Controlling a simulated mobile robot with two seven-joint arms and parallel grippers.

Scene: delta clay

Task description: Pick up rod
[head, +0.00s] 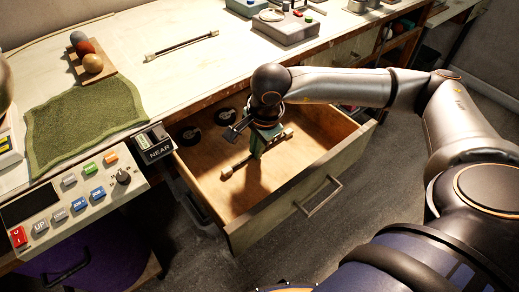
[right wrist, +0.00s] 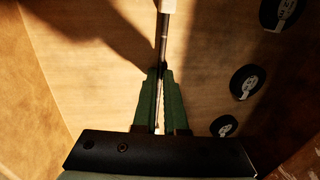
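A thin dark rod with pale ends (head: 238,165) is inside the open wooden drawer (head: 215,165). My right gripper (head: 258,150) reaches down into the drawer from above, at the rod's middle. In the right wrist view, its green fingers (right wrist: 160,72) are close together with the rod (right wrist: 163,40) between them, and they look shut on it. Whether the rod touches the drawer floor or hangs just above it, I cannot tell. A second, similar rod (head: 183,46) lies on the bench top. My left gripper is not in view.
Several black discs, one of them here (right wrist: 245,82), lie in the drawer beside the gripper. The drawer walls surround my right gripper. A control panel (head: 75,200), a green cloth (head: 80,125) and a block with balls (head: 95,75) are at left. A grey device (head: 288,25) stands behind.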

